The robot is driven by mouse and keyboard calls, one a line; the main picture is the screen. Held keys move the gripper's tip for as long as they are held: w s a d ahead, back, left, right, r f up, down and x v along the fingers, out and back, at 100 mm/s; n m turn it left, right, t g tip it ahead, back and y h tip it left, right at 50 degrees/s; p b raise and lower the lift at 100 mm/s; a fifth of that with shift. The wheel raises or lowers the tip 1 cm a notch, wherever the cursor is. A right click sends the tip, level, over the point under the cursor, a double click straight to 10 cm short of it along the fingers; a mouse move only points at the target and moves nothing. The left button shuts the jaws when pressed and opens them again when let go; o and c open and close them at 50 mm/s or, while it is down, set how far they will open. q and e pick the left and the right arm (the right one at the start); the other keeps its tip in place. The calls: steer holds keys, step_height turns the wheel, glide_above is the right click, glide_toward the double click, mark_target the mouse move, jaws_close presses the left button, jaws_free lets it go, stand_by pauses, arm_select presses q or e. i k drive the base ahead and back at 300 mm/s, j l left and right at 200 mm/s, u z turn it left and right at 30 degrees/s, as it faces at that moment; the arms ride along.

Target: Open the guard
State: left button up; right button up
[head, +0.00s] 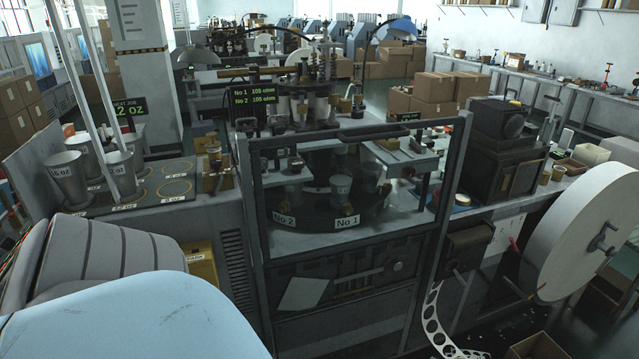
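The guard (247,200) is a dark rectangular frame with a see-through pane, standing upright across the front of the cup forming machine (318,105). A dark bar like a handle (362,134) lies along its top edge. The guard looks shut, but its latch and hinges cannot be made out. Through the pane I see a round dark turntable, a paper cup (341,186) and tags reading No 2 (284,219) and No 1 (347,222). Neither of my grippers shows in the head view.
On the left, a bench (172,187) holds metal cups, one marked 16 oz (67,178). At right are a dark boxy unit (503,150) and a large white paper reel (580,235). A punched strip (436,325) hangs below. A cardboard box (535,346) sits low at front right.

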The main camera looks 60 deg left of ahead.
mark_target(402, 129)
steer(key=u, duration=1.55)
